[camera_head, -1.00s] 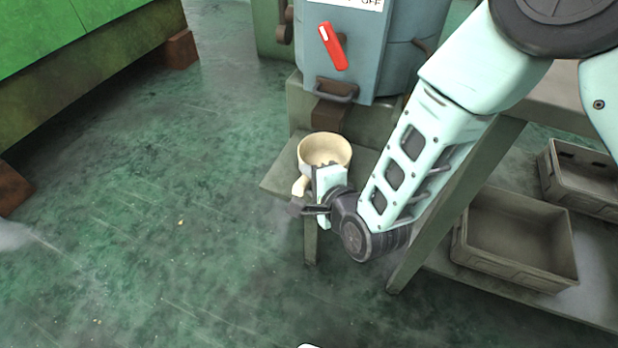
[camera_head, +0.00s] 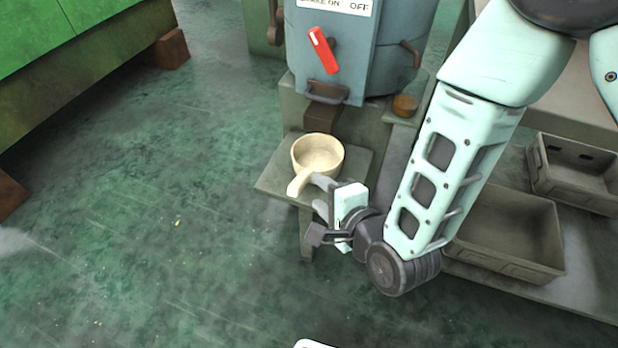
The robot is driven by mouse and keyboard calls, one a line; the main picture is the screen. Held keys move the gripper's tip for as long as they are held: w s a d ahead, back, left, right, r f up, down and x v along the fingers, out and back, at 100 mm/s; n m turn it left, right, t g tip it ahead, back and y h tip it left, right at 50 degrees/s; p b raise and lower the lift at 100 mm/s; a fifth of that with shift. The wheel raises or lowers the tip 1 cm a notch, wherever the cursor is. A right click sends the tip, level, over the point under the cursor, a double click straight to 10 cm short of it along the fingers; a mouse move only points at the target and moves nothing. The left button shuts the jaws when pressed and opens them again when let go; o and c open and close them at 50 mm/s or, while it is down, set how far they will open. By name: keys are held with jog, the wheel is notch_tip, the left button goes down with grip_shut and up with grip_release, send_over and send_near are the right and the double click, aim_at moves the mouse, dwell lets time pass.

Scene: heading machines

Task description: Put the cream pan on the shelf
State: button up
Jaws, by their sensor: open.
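The cream pan (camera_head: 318,154) sits upright on a small grey shelf (camera_head: 272,182) that juts out below the blue-grey machine. Its handle points down and to the left, toward the shelf's front edge. My gripper (camera_head: 322,196) is just in front of the shelf, to the right of the handle. It is open and holds nothing. Its fingers point toward the pan, and a small gap seems to lie between them and the handle, though I cannot tell the exact distance.
The blue-grey machine (camera_head: 352,55) with a red lever (camera_head: 323,50) stands behind the shelf. A small brown round object (camera_head: 405,105) is to its right. Grey crates (camera_head: 515,238) lie on a low rack at right. A green machine (camera_head: 60,50) is at upper left. The floor at left is clear.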

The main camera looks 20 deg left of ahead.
jog(key=shift+v, duration=2.05)
jog(key=shift+p, duration=0.3)
jog(key=s+d+r+n+g+h, duration=0.4)
jog(key=d+r+n, duration=0.3)
jog(key=d+n, duration=0.2)
jog(key=s+d+r+n+g+h, duration=0.5)
jog(key=d+r+n, duration=0.3)
jog(key=d, duration=0.3)
jog(key=shift+s+r+n, duration=0.25)
jog(key=shift+s+n, duration=0.1)
jog(key=shift+n, duration=0.15)
